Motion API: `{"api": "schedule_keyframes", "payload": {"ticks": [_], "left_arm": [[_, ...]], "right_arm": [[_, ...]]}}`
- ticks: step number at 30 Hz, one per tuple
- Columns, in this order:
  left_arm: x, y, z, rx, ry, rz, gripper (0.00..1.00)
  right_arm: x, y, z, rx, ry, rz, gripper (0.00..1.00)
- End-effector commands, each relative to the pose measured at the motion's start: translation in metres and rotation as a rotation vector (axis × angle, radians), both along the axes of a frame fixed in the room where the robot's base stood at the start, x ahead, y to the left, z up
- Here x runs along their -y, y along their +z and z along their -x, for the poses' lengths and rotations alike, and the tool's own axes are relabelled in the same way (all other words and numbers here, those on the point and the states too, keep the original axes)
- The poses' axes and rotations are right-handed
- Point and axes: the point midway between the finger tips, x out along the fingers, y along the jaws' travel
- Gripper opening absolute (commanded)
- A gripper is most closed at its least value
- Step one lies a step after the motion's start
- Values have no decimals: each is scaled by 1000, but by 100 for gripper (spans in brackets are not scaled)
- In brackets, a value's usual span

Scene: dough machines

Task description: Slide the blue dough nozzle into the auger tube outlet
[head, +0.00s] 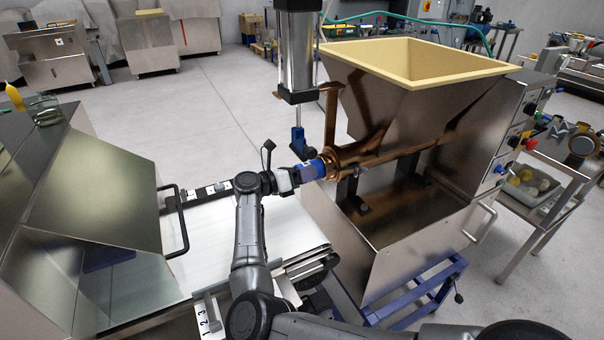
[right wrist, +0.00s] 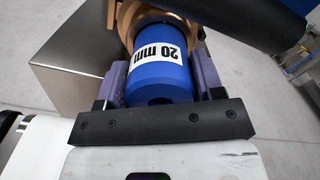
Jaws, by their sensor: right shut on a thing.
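The blue dough nozzle (right wrist: 160,70), labelled "20 mm", is between the two purple fingers of my right gripper (right wrist: 165,88), which is shut on it. In the head view the nozzle (head: 317,166) shows as a small blue piece at the end of my right gripper (head: 309,171). The auger tube outlet (head: 332,159) is a copper-coloured ring below the hopper. The nozzle's far end meets this ring in both views, and the ring shows in the right wrist view (right wrist: 128,22). How deep the nozzle sits inside is hidden. My left gripper is not in view.
A steel dough machine with a cream-rimmed hopper (head: 420,62) stands behind the outlet. A vertical cylinder (head: 298,50) with a blue part (head: 298,140) hangs just above the nozzle. A white conveyor belt (head: 245,240) lies below. A side table with a tray (head: 530,187) stands at right.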

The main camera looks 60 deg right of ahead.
Motion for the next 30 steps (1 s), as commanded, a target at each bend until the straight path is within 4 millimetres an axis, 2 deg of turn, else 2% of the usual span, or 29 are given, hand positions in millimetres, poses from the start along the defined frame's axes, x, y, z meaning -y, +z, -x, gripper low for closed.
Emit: {"api": "schedule_keyframes", "payload": {"ticks": [18,30], "left_arm": [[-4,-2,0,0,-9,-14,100],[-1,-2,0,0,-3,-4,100]], "right_arm": [[13,1,8,0,0,2,33],[13,0,8,0,-1,0,33]]}}
